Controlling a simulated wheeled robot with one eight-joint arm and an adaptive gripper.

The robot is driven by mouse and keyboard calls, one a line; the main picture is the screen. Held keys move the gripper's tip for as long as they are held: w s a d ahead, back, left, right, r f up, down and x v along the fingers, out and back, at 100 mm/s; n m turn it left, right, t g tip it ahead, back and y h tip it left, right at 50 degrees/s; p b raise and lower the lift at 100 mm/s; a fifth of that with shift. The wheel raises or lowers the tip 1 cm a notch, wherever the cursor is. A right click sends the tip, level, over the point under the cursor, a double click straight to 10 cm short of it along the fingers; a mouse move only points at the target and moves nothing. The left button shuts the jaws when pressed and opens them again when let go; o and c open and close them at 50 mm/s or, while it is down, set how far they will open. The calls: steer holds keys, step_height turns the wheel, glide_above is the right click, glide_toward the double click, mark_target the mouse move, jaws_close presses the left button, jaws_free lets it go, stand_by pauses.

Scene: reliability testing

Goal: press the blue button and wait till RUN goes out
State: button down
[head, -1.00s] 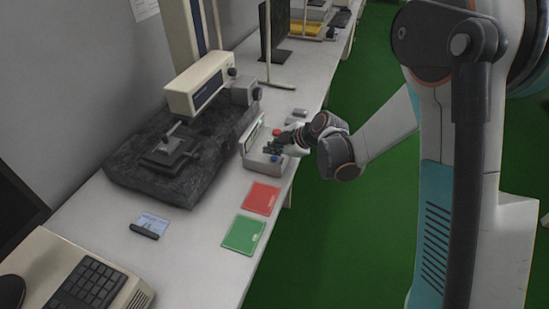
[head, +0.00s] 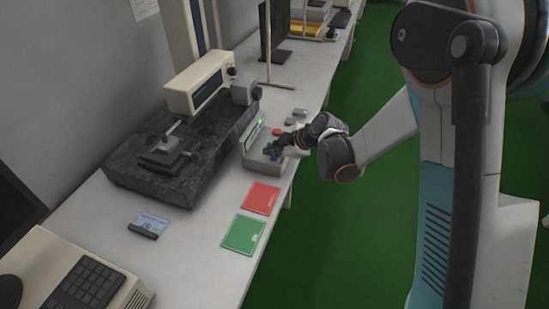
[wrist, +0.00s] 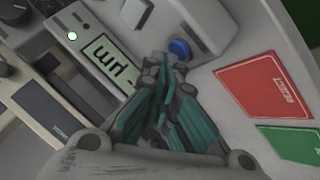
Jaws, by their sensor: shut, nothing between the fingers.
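The control box (head: 250,159) stands near the bench's front edge, beyond the red card. In the wrist view, its blue button (wrist: 180,48) shows just past my fingertips; I cannot tell whether they touch it. The box's pale green display (wrist: 109,64) carries large dark letters, turned in this view, that look like "run". A small lamp (wrist: 72,36) beside it glows white-green. My gripper (wrist: 168,66) is shut and empty, with its dark and teal fingers together. In the head view, my gripper (head: 273,151) is over the box's button side and largely hides the blue button.
A red card (head: 261,198) and a green card (head: 243,234) lie in front of the box. A dark stone slab (head: 150,184) bearing an instrument is to the left. A red button (head: 277,131) sits at the box's far end. The bench edge and green floor are right.

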steer(key=shift+f, duration=0.4)
stand_by(0.4)
stand_by(0.4)
steer(key=shift+r+p, duration=0.35)
steer(key=shift+r, duration=0.45)
steer(key=shift+r, duration=0.15)
